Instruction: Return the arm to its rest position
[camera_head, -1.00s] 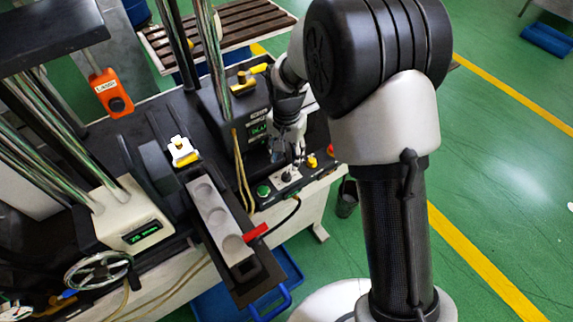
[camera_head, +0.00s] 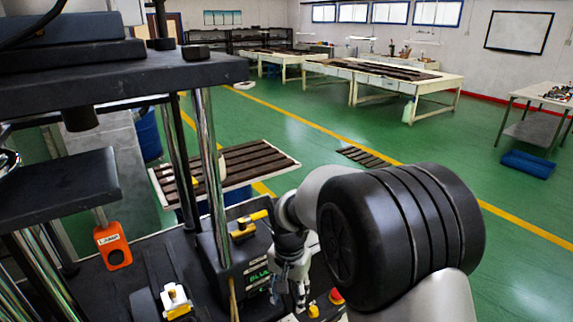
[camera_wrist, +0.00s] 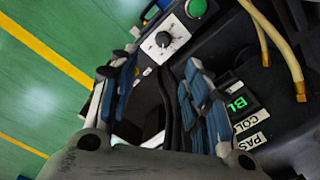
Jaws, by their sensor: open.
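My gripper (camera_wrist: 160,95) is open and empty in the wrist view, its two blue-padded fingers apart. It is over the machine's control panel, near a dial on a white plate (camera_wrist: 163,40) and a green button (camera_wrist: 197,8). In the head view my gripper (camera_head: 290,285) hangs low beside the machine's dark box with the green display (camera_head: 258,275). My arm stands bent at the right front of the head view, its large black joint in the foreground. The fingertips are too small to judge in the head view.
The machine's upright posts (camera_head: 208,150) and overhead plate (camera_head: 120,78) are at left. A slatted table (camera_head: 240,165) stands behind.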

